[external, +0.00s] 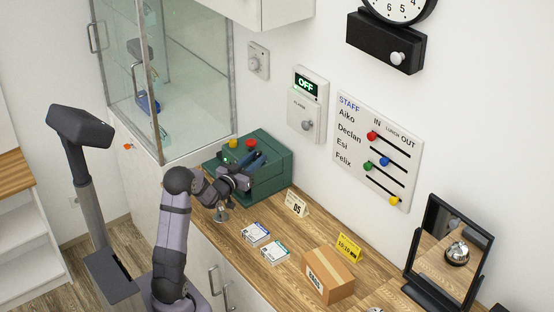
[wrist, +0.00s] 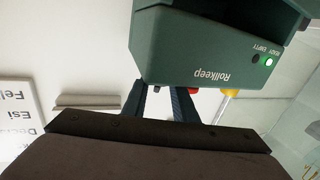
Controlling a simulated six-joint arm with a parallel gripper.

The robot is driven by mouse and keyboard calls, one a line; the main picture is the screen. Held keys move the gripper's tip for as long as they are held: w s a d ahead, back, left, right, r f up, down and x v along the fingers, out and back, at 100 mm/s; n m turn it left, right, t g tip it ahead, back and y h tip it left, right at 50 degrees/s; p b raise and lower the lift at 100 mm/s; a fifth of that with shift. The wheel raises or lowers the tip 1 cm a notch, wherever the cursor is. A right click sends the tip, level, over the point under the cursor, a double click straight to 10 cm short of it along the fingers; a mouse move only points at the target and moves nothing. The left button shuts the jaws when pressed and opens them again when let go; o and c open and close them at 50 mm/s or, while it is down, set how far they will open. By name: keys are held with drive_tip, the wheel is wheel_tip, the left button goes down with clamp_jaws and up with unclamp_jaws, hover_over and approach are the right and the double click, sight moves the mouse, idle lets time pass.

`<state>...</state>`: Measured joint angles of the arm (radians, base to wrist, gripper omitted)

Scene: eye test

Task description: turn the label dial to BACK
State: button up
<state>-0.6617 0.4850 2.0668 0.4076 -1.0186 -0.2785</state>
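The dark green machine (external: 268,186) marked Rollkeep stands on the counter against the wall. In the wrist view it (wrist: 195,50) appears upside down, with one green light lit. A yellow knob (external: 233,143) and a red knob (external: 250,144) show on its top. In the wrist view the yellow knob (wrist: 229,93) and a sliver of the red one (wrist: 193,91) show at its edge. A small dark piece (wrist: 157,89) shows between my fingertips; I cannot tell whether it is the dial. My gripper (external: 257,160) is open over the machine, its tips partly hidden. No BACK marking is readable.
A glass cabinet (external: 165,80) stands left of the machine. The wall carries an OFF panel (external: 307,105) and a STAFF board (external: 378,150). Two small boxes (external: 255,233) (external: 275,252), a card (external: 296,203), a yellow card (external: 348,248), a carton (external: 327,275) and a mirror (external: 440,245) stand rightward.

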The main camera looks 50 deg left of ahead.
drive_tip(key=o, duration=0.4)
drive_tip(key=b+v, duration=0.1)
drive_tip(key=v, duration=0.6)
drive_tip(key=shift+s, duration=0.15)
drive_tip(key=shift+r, duration=0.1)
